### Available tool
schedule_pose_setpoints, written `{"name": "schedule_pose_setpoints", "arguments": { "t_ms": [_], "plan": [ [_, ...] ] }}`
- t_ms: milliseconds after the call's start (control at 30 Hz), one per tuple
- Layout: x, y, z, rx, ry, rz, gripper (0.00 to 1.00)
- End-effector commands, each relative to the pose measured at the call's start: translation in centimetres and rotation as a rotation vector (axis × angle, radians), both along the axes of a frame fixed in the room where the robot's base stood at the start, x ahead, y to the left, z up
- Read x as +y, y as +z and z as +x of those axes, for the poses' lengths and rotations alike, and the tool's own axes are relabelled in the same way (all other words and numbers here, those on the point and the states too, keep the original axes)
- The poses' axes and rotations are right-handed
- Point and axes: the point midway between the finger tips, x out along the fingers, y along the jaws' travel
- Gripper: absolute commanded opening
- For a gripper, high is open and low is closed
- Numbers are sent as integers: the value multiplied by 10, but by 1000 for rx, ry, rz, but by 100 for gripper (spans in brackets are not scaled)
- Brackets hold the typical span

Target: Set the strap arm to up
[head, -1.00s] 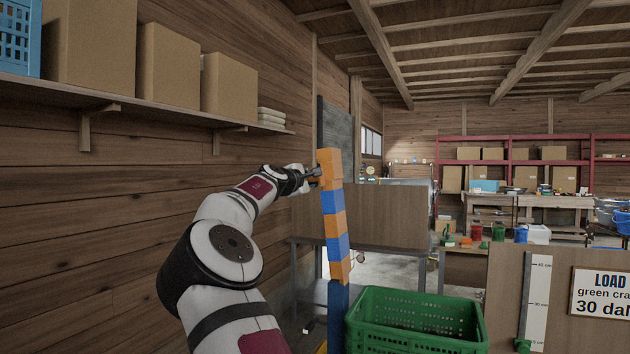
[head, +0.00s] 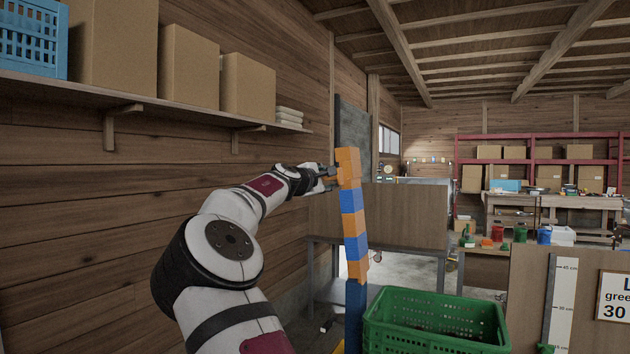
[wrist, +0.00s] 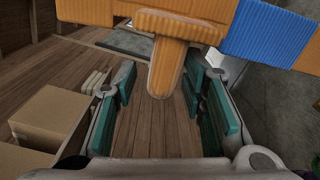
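The strap arm (head: 354,225), a bar banded in orange and blue, stands nearly upright on a blue post (head: 355,315), its top leaning slightly left. Its orange upper end crosses the top of the wrist view, with a blue band (wrist: 262,32) to the right. An orange peg (wrist: 167,70) sticks out from it towards my gripper. My gripper (head: 330,174) is at the upper end of the arm, on its left side. In the wrist view my gripper (wrist: 160,108) is open, its teal pads on either side of the peg, with gaps showing on both sides.
A green crate (head: 435,300) stands right of the post. A wooden panel (head: 405,215) is behind the arm. A wall shelf (head: 150,98) with cardboard boxes (head: 188,68) runs along the left. A board with a scale (head: 558,300) is at the right.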

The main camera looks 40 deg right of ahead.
Motion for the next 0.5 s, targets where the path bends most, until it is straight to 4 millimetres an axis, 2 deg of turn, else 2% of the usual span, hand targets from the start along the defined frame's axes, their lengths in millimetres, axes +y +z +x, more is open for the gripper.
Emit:
{"name": "schedule_pose_setpoints", "arguments": {
  "t_ms": [33,300,500],
  "plan": [
    [10,0,-2,0,4,1,38],
    [51,0,-19,0,4,0,38],
    [74,0,-29,0,4,0,38]
  ]
}}
